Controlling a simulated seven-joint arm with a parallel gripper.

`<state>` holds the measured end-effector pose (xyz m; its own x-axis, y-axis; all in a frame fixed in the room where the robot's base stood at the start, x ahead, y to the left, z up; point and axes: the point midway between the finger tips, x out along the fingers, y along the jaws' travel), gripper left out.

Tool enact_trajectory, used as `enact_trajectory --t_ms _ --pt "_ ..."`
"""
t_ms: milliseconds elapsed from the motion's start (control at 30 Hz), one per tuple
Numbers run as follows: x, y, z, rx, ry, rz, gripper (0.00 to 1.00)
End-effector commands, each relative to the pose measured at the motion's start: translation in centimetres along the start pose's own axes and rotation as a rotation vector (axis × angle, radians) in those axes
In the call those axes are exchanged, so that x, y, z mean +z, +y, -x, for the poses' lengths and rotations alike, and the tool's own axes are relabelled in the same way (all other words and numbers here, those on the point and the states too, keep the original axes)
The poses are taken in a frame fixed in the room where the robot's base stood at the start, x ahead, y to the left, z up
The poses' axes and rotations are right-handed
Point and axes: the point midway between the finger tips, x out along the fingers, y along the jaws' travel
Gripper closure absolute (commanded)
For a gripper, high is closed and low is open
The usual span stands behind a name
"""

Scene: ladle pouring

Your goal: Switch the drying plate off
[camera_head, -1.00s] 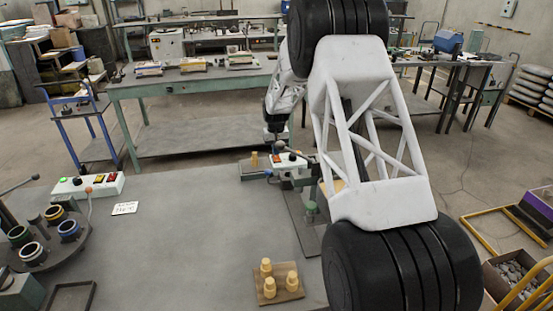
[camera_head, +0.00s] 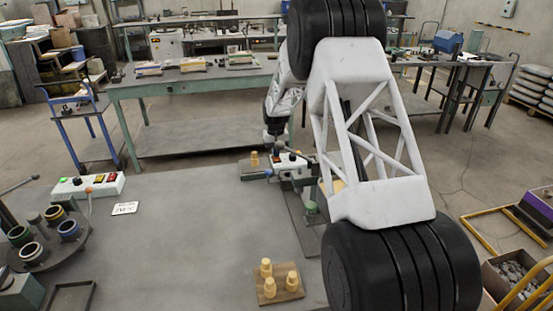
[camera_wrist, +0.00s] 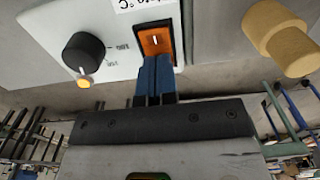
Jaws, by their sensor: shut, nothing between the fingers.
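A white control box (camera_head: 291,163) stands on the table under my wrist. In the wrist view its panel (camera_wrist: 110,35) fills the top, with a black knob (camera_wrist: 83,53), a small lit amber spot beside it, and an orange rocker switch (camera_wrist: 155,40). I cannot tell which way the rocker is tipped. My gripper (camera_wrist: 155,62) is shut and empty, its blue fingertips at the rocker's near edge. Contact is unclear. In the head view the fingertips are too small to make out. A grey plate (camera_head: 247,174) beside the box may be the drying plate.
A wooden board (camera_head: 291,295) with three yellow pieces lies nearer. Another switch box (camera_head: 88,186) and a rack of ringed cups (camera_head: 42,240) stand left.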

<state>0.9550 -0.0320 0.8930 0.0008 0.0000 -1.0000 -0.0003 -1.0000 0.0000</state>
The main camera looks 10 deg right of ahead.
Motion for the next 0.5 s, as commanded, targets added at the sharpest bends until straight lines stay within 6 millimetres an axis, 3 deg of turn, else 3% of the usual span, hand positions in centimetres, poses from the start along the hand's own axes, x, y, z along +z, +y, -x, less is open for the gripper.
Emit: enact_trajectory --t_ms 500 --pt "0.03 0.0 0.38 0.0 -0.001 0.0 1.0"
